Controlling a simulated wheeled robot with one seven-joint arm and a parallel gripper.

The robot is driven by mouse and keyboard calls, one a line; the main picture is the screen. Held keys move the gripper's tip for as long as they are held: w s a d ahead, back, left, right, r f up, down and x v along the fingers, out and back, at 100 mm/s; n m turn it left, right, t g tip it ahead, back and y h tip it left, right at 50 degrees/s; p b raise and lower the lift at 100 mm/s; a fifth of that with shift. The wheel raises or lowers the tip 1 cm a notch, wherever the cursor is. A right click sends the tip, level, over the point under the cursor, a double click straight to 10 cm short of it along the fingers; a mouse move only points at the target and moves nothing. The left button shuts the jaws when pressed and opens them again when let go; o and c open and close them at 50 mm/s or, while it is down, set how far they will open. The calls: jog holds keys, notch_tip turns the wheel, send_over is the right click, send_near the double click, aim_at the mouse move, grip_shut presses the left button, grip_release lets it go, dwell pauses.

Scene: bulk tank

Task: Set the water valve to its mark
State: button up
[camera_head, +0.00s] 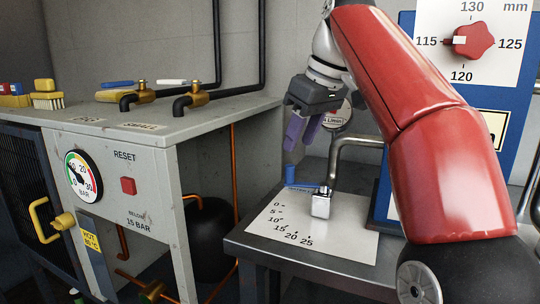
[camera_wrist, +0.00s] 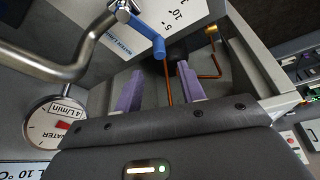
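The water valve's blue lever (camera_head: 300,186) points left from a chrome block (camera_head: 321,204) on a chrome pipe, over a white plate (camera_head: 340,238) marked 0 to 25. In the wrist view the blue lever (camera_wrist: 148,36) has a round grip at its end, and the printing by it reads WATER. My gripper (camera_head: 300,146) has two purple fingers, open and empty. It is above the lever and apart from it. A round gauge (camera_head: 338,117) is partly hidden behind my gripper. In the wrist view the gauge (camera_wrist: 57,118) reads WATER with a 4 L/min label and a red pointer.
A grey cabinet (camera_head: 145,190) with a BAR gauge (camera_head: 83,176) and a red button (camera_head: 128,186) stands at left. Brass taps (camera_head: 140,91) and a yellow brush (camera_head: 47,95) lie on top. A blue panel with a red knob (camera_head: 473,41) stands at right, partly behind my arm.

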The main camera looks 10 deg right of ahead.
aim_at(290, 165)
jog(key=b+x, duration=0.1)
jog(key=x, duration=0.6)
jog(key=shift+f, duration=0.25)
grip_shut()
